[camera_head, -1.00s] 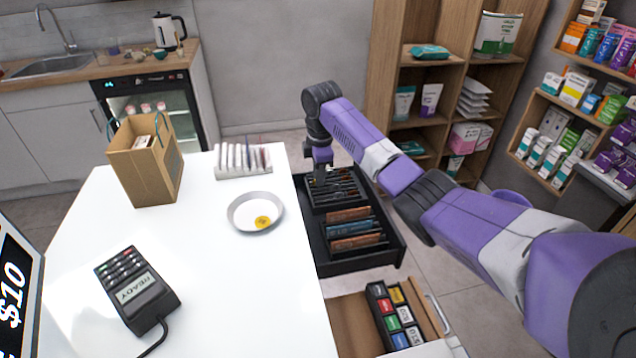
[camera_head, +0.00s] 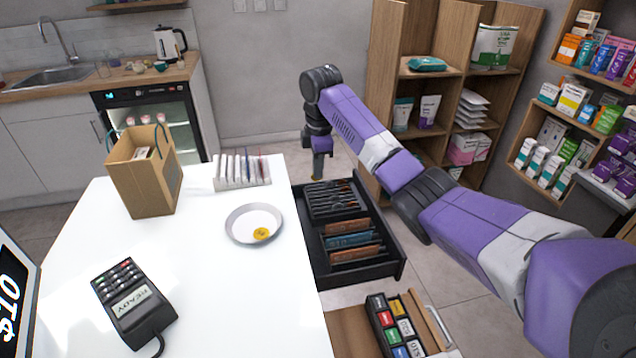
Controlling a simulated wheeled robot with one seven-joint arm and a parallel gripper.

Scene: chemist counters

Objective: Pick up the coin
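A gold coin (camera_head: 261,234) lies in a shallow round white dish (camera_head: 238,234) on the white counter. My gripper (camera_head: 318,176) points down above the far end of the open black cash drawer, to the right of the dish and apart from it. The fingertips are small and dark in this view, so I cannot tell whether they are open or hold anything. The cash drawer (camera_head: 394,268) has coin compartments at its far end and banknotes in the nearer slots.
A card terminal (camera_head: 134,302), a brown paper bag (camera_head: 145,190) and a white rack of slim packs (camera_head: 242,182) stand on the counter (camera_head: 225,305). Below the cash drawer is an open wooden drawer (camera_head: 345,325) with labelled boxes. Shelves (camera_head: 420,75) stand behind my arm.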

